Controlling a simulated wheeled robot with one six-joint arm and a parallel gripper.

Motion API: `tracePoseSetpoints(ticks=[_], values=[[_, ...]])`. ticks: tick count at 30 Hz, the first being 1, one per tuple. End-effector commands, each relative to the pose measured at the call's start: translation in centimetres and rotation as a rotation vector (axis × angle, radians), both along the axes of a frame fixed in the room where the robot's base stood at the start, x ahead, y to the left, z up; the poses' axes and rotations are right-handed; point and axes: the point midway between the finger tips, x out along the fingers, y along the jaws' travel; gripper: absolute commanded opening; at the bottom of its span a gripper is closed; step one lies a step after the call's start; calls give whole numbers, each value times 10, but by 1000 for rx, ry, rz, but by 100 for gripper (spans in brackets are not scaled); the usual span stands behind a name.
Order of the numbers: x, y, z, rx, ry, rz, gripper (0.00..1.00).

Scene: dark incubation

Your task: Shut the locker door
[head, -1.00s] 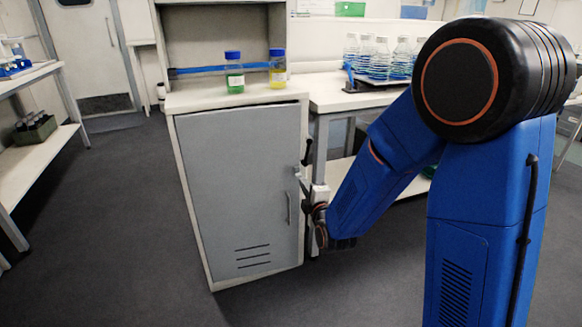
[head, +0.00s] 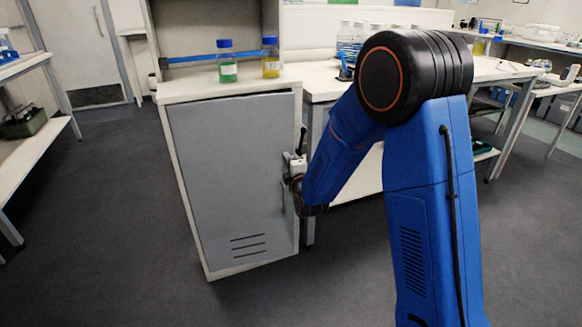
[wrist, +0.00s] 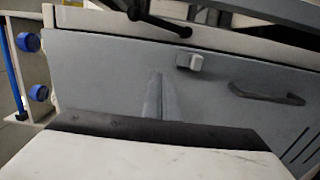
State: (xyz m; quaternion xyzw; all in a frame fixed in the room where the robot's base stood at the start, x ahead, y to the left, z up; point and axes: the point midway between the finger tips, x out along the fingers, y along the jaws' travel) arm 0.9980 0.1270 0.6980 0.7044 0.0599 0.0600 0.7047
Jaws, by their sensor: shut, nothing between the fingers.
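The grey locker door (head: 225,170) stands on the front of the white locker. A thin dark gap shows along its top edge; I cannot tell whether it is fully shut. In the wrist view the door (wrist: 100,75) fills the middle, with a dark bar handle (wrist: 265,95) and a small grey block (wrist: 189,61). My gripper (head: 293,163) is at the door's right edge, above the handle, in the head view. In the wrist view its shut, empty fingers (wrist: 158,97) are in front of the door; contact is unclear.
A green-filled bottle (head: 227,62) and a yellow-filled bottle (head: 270,58), both blue-capped, stand on the locker top (head: 180,87). A bench (head: 325,88) with flasks adjoins at right. A shelf (head: 30,152) stands at far left. Open floor (head: 110,190) lies left of the locker.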

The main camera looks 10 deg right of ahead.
Motion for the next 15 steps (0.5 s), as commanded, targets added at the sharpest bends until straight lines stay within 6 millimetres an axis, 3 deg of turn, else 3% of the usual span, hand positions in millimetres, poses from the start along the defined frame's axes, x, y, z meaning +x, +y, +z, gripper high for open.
tracePoseSetpoints(ticks=[6, 15], values=[[24, 4, 0, 0, 0, 0, 0], [32, 6, 0, 0, 1, 0, 0]])
